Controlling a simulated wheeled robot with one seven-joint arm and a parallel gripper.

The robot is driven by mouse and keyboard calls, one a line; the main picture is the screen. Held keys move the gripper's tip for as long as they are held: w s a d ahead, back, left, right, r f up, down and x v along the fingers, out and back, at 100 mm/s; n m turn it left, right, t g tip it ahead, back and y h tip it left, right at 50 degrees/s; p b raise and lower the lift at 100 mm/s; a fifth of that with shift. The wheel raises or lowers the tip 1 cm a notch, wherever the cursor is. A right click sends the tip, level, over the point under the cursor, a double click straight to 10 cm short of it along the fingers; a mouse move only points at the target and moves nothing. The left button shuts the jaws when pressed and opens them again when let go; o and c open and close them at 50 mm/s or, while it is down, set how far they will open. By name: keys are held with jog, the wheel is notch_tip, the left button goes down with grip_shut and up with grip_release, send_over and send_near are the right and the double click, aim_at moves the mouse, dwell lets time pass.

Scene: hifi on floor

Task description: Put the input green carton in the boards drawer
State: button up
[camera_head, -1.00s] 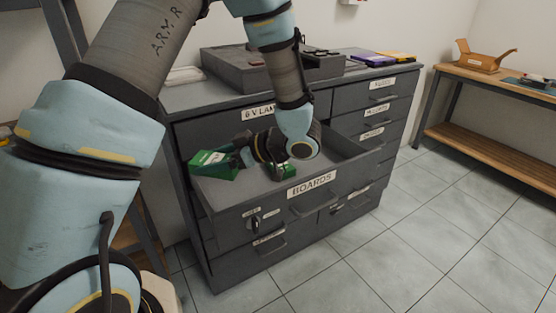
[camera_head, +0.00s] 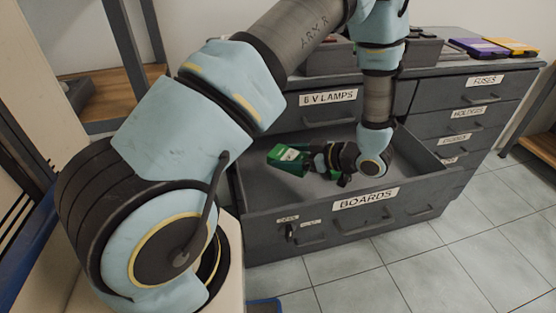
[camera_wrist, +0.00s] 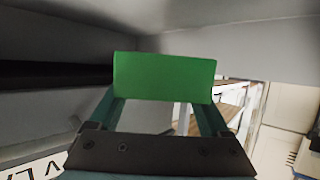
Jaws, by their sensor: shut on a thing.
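The green carton (camera_head: 288,157) has a pale label on top and is at the left end of the open boards drawer (camera_head: 365,200). My gripper (camera_head: 306,158) is shut on it, reaching in from the right, low within the drawer's outline. In the wrist view the carton (camera_wrist: 164,77) shows as a plain green face between my gripper's two fingers (camera_wrist: 162,100). I cannot tell whether the carton touches the drawer floor or left wall. My wrist hides part of the drawer's inside.
The grey cabinet carries a 6 V lamps drawer (camera_head: 328,97), shut, above the boards drawer, and smaller labelled drawers (camera_head: 480,95) at right. Purple (camera_head: 474,47) and yellow (camera_head: 512,46) items lie on top.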

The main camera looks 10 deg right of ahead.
notch_tip(320, 180, down, 3)
jog(key=p+x, duration=0.1)
jog(key=x, duration=0.1)
jog(key=r+p+x, duration=0.1)
jog(key=x, duration=0.1)
jog(key=shift+a+p, duration=0.25)
jog(key=shift+p, duration=0.1)
jog(key=shift+f, duration=0.35)
jog(key=shift+f+b, duration=0.45)
jog(key=shift+f, duration=0.2)
jog(key=o, duration=1.3)
jog(key=shift+r, duration=0.1)
